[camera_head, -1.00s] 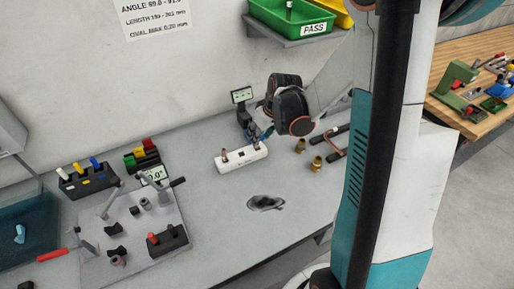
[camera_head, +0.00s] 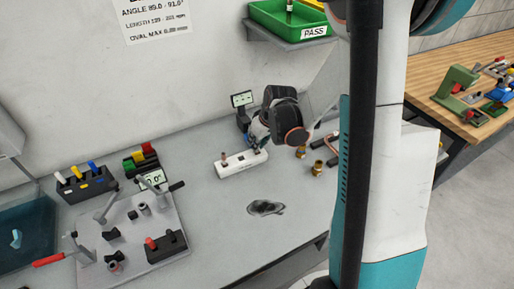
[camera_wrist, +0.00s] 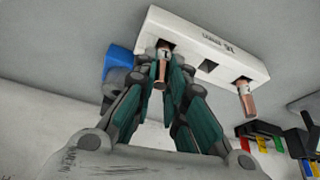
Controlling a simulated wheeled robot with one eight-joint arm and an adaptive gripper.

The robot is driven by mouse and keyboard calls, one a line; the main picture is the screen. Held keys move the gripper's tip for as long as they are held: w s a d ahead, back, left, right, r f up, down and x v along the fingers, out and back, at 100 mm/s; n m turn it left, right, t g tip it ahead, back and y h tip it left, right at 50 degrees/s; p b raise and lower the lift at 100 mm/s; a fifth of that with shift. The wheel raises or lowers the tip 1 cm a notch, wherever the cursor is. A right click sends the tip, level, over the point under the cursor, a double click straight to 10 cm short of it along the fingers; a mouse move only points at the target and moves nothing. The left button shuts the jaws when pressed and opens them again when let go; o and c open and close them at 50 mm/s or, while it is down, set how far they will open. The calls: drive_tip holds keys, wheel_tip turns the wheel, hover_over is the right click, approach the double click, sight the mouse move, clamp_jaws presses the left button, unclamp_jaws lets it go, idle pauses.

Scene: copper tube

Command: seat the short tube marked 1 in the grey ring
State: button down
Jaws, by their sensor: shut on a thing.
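A short copper tube (camera_wrist: 160,72) stands in one end of the white block (camera_wrist: 207,43). In the wrist view it sits between my gripper's two fingers (camera_wrist: 162,78), shut on it. In the head view my gripper (camera_head: 257,146) is at the right end of the white block (camera_head: 232,165) and hides that tube. A second copper tube (camera_wrist: 246,98) stands at the other end and shows in the head view (camera_head: 224,158). A small grey ring-like piece (camera_head: 144,209) is on the fixture plate at left; I cannot tell surely whether it is the grey ring.
The fixture plate (camera_head: 165,220) carries clamps with raised handles and a dark block with a red knob (camera_head: 151,243). Brass fittings (camera_head: 317,168) stand right of the white block.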

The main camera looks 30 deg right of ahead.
drive_tip(key=shift+r, duration=0.1)
wheel_tip(320, 180, up, 20)
drive_tip(key=p, duration=0.5)
drive_tip(key=w+d+r+m+h+p, duration=0.2)
drive_tip(key=w+d+r+m, duration=0.15)
drive_tip(key=w, duration=0.55)
drive_tip(key=shift+m, duration=0.55)
drive_tip(key=f+b, duration=0.1)
drive_tip(key=f, duration=0.5)
drive_tip(key=f+b, duration=0.1)
drive_tip(key=f, duration=0.6)
drive_tip(key=f+b, duration=0.1)
drive_tip(key=f, duration=0.6)
drive_tip(key=shift+s+f, duration=0.2)
drive_tip(key=shift+s, duration=0.1)
drive_tip(key=shift+b, duration=0.3)
drive_tip(key=shift+f, duration=0.25)
drive_tip(key=c, duration=1.6)
unclamp_jaws()
drive_tip(key=shift+r, duration=0.1)
drive_tip(key=shift+c, duration=0.2)
